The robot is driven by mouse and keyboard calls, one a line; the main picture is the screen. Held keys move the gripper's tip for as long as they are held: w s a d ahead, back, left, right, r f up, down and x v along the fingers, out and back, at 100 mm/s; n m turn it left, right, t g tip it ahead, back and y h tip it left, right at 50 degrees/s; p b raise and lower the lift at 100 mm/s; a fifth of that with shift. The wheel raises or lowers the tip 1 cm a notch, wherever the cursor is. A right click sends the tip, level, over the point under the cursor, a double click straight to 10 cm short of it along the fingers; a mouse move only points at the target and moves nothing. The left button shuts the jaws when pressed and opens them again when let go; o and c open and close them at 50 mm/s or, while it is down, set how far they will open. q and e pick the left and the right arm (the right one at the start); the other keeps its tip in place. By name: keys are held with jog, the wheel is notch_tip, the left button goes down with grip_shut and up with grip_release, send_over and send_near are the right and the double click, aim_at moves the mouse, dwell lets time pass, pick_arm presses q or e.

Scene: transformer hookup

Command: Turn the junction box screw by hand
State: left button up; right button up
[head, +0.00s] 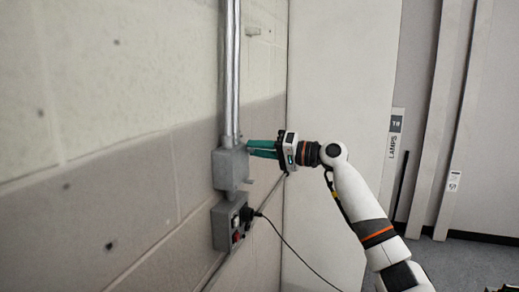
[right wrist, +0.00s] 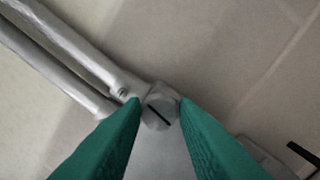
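The grey junction box (head: 231,168) is fixed to the block wall below a metal conduit. Its round slotted screw (right wrist: 160,112) shows in the right wrist view, with the dark slot slanting down to the right. My right gripper (head: 249,147) reaches the box from the right, its two teal fingers apart and their tips at its upper part. In the right wrist view the fingertips (right wrist: 160,100) lie on either side of the screw, very close to its edges. I cannot tell whether they press on it. In the head view the screw cannot be made out. My left gripper is not in view.
The metal conduit (head: 232,70) runs up from the box. Below the box is a grey outlet box (head: 226,228) with a black plug and a cable (head: 290,247) hanging to the right. A white panel (head: 340,80) with a LAMPS label stands behind my arm.

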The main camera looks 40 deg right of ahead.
grip_shut()
